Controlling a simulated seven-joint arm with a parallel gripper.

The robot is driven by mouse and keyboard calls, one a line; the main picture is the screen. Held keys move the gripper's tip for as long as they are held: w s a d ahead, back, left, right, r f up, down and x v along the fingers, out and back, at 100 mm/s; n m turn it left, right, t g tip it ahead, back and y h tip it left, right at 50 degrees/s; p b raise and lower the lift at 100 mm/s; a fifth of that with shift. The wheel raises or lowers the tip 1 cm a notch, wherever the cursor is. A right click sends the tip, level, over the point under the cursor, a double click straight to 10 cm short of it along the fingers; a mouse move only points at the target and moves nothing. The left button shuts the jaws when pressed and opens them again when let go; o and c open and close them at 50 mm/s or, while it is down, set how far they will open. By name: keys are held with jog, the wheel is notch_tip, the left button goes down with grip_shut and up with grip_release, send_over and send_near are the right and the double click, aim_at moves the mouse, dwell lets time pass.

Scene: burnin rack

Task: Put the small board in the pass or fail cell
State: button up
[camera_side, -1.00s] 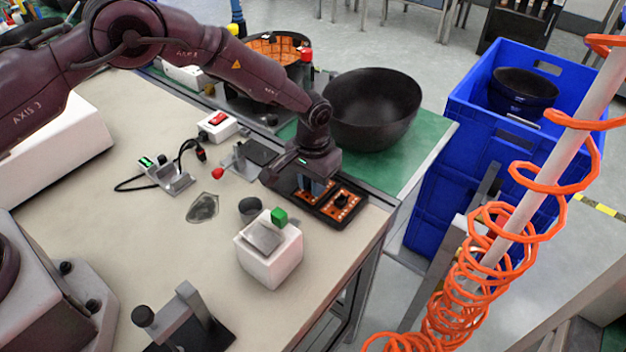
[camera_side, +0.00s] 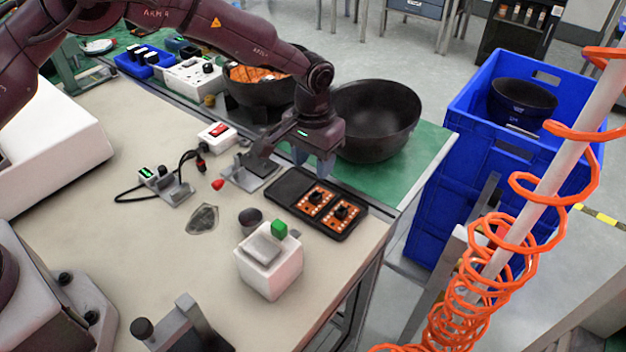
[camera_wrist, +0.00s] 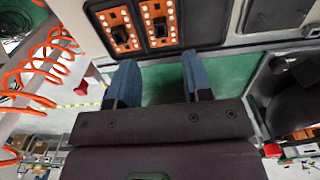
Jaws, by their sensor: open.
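Two small orange boards with dark centres, one (camera_side: 315,200) in the middle cell and one (camera_side: 342,214) in the right cell, lie in a black tray (camera_side: 287,186) near the bench's right edge. The tray's left cell shows empty. In the wrist view the boards (camera_wrist: 119,28) (camera_wrist: 160,22) are side by side at the top, with a bare dark cell to their right. My gripper (camera_side: 322,166) is open and empty, raised above and behind the tray, apart from the boards. Its blue fingers (camera_wrist: 160,85) have nothing between them. Which cell is pass or fail is not readable.
A dark bowl (camera_side: 377,118) stands behind the gripper on the green mat (camera_side: 420,150). A metal fixture (camera_side: 252,172) sits left of the tray. A white block with a green button (camera_side: 270,262) and a small dark cup (camera_side: 250,220) stand in front.

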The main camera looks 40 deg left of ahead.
jog(key=shift+r, duration=1.75)
jog(key=s+a+r+t, duration=0.1)
jog(key=s+a+r, duration=0.45)
jog(key=r, duration=0.45)
jog(key=s+a+r+t, duration=0.2)
jog(key=s+a+r, duration=0.3)
jog(key=r, duration=0.5)
jog(key=s+a+r+t, duration=0.1)
jog(key=s+a, duration=0.1)
jog(key=s, duration=0.8)
jog(key=s+a+r+t, duration=0.1)
jog(key=s+a, duration=0.1)
jog(key=s, duration=0.7)
jog(key=shift+s+a+t, duration=0.15)
jog(key=shift+s+t, duration=0.15)
jog(key=shift+s, duration=0.1)
